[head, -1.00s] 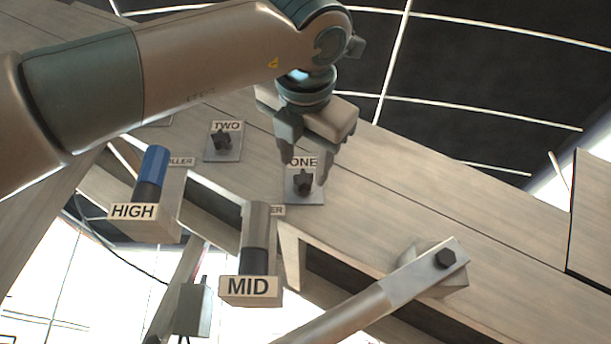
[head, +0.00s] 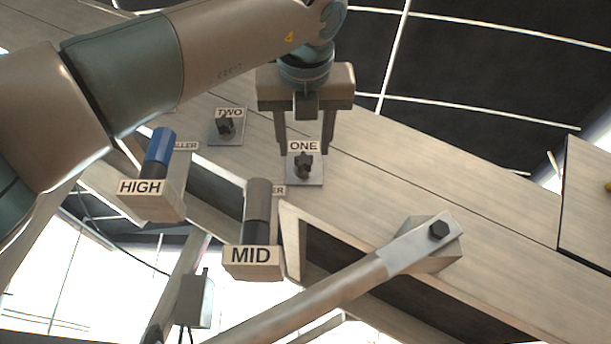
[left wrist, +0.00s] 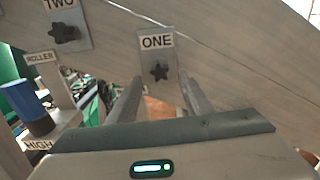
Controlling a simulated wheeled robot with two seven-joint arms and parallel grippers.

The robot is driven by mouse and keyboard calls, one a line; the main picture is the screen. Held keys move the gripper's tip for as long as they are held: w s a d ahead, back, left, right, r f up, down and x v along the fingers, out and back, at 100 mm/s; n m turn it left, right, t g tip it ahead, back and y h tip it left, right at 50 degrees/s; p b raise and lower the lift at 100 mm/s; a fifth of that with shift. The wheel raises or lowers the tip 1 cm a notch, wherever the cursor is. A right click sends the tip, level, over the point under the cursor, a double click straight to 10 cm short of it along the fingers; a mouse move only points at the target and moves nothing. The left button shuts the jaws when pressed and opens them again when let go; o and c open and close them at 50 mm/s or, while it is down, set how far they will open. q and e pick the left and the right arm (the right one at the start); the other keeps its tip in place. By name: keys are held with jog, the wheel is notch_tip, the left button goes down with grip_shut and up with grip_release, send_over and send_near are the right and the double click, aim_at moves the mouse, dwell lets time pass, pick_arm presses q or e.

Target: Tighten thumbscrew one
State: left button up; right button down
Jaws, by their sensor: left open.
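Thumbscrew one (head: 304,164) is a dark star-shaped knob on a small grey plate under the label ONE, on the wooden beam. It also shows in the left wrist view (left wrist: 160,71), just beyond and between the fingertips. My left gripper (head: 306,146) is open and empty, its two fingers hanging on either side of the ONE label. In the left wrist view its fingers (left wrist: 160,80) point toward the plate, and the knob appears free of them. My right gripper is not in view.
Thumbscrew two (head: 225,125) is on its own plate to the left. A blue-topped HIGH post (head: 160,147) and a grey-topped MID post (head: 257,200) stand in front. A metal lever (head: 380,268) bolted to a block crosses the lower right.

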aim_at(304, 158)
pick_arm(q)
jog(key=shift+f+n+b, duration=0.2)
jog(key=shift+n+b, duration=0.15)
jog(key=shift+n, duration=0.35)
jog(key=shift+r+n+b, duration=0.1)
jog(key=shift+n+b, duration=0.25)
jog(key=shift+n, duration=0.75)
jog(key=shift+r+n, duration=0.1)
jog(key=shift+n, duration=0.3)
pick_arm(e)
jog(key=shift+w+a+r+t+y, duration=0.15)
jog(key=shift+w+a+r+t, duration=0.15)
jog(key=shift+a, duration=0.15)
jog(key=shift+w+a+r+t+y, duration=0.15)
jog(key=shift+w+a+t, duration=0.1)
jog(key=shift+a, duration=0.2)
pick_arm(q)
jog(key=shift+w, duration=0.2)
jog(key=shift+w+p, duration=0.7)
jog(key=shift+w, duration=1.1)
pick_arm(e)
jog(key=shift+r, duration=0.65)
pick_arm(q)
jog(key=c, duration=1)
jog(key=shift+c, duration=0.2)
